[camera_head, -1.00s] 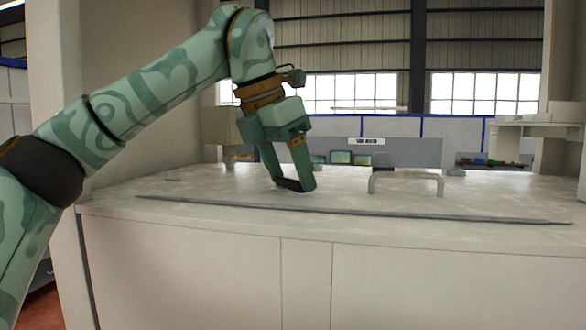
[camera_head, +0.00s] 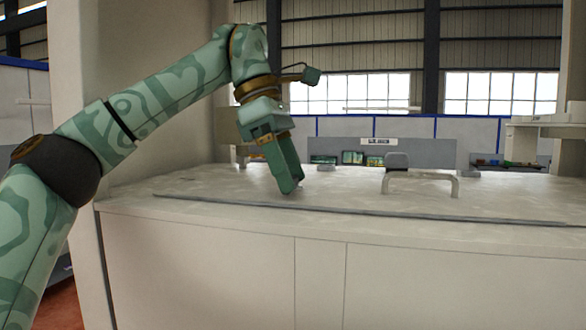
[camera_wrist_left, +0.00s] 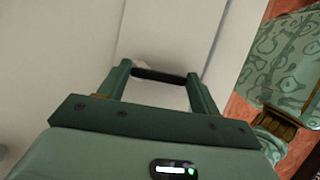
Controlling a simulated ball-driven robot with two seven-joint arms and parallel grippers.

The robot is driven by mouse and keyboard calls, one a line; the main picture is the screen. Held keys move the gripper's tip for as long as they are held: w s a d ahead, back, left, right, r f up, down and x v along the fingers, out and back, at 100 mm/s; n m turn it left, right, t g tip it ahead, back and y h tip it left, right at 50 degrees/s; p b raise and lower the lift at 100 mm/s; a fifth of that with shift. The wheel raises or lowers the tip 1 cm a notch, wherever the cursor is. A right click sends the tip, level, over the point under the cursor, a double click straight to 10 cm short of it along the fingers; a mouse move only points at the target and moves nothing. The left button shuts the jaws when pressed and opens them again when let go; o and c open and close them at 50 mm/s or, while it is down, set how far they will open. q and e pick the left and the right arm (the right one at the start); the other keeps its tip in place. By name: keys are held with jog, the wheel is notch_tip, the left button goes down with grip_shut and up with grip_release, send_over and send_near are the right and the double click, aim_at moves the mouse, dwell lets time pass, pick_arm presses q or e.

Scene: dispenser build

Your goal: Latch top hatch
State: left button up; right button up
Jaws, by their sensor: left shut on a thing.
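The top hatch (camera_head: 340,190) is a pale, speckled flat panel in the head view, lying level on the white cabinet. A silver arched handle (camera_head: 425,177) stands on its right part, with a dark grey block (camera_head: 397,160) just behind it. My left gripper (camera_head: 291,188) points down at the panel, left of the handle; I cannot tell whether its tips touch the surface. In the left wrist view, its fingers are apart with a dark bar (camera_wrist_left: 158,75) held across their tips. I cannot tell whether this bar is part of a latch. My right gripper is not in view.
Small grey fittings stand along the hatch's back edge, one behind my gripper (camera_head: 326,168) and one to the right (camera_head: 472,175). A dark strip (camera_head: 370,212) runs along the front. White uprights stand left and right. The panel's middle is clear.

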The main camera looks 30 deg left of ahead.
pick_arm(q)
jog(key=shift+a+r+m, duration=0.15)
jog(key=shift+m, duration=0.25)
jog(key=o, duration=0.7)
jog(key=shift+o, duration=1.4)
jog(key=shift+a, duration=0.25)
jog(key=w+v, duration=0.1)
jog(key=v, duration=0.6)
jog(key=shift+s, duration=0.5)
jog(key=shift+a, duration=0.2)
